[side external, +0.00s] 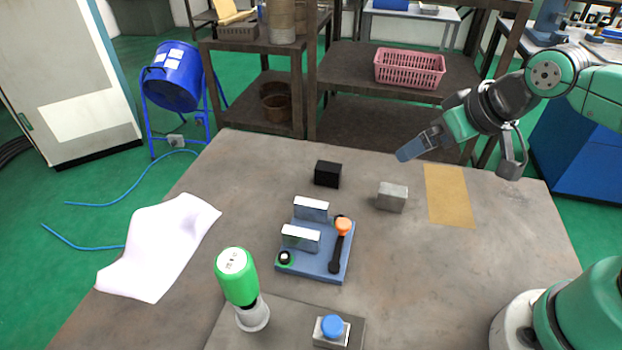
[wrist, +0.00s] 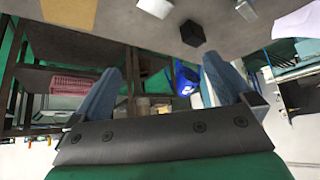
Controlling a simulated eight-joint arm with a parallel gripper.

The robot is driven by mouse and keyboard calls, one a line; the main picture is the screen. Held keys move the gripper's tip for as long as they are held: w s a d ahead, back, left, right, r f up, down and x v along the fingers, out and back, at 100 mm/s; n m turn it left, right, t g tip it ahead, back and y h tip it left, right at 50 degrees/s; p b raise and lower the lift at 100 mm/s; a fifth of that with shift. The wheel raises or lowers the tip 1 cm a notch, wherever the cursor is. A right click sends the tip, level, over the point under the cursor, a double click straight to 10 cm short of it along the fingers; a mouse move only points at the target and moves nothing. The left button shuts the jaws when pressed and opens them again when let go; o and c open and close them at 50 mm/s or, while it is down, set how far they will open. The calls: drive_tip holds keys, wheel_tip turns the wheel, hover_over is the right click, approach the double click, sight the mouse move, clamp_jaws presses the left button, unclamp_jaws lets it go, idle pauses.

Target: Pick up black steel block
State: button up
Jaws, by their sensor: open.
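The black steel block (side external: 328,174) sits on the table toward its far edge, left of a grey metal block. It also shows near the top of the wrist view (wrist: 193,33), beyond my fingertips and apart from them. My gripper (side external: 408,153) is in the air above the far right part of the table, to the right of the black block. In the wrist view my gripper (wrist: 165,85) shows two blue fingers spread wide with nothing between them.
A grey block (side external: 392,197) and a tan sheet (side external: 449,196) lie right of the black block. A blue fixture (side external: 315,262) with two upright plates and an orange-knobbed lever stands in front. A green-and-white device (side external: 240,285), a blue button (side external: 332,327) and white paper (side external: 158,248) are nearer.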

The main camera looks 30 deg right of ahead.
drive_tip(key=w+a+m+g, duration=0.3)
drive_tip(key=w+m, duration=0.1)
drive_tip(key=w, duration=0.4)
drive_tip(key=m+g, duration=0.4)
drive_tip(key=m, duration=0.1)
hover_over(328, 166)
wheel_tip(328, 166, down, 7)
drive_tip(key=shift+s+d+r, duration=0.1)
drive_tip(key=shift+r, duration=0.1)
drive_tip(key=shift+f, duration=3.1)
drive_tip(key=shift+c, duration=0.2)
clamp_jaws()
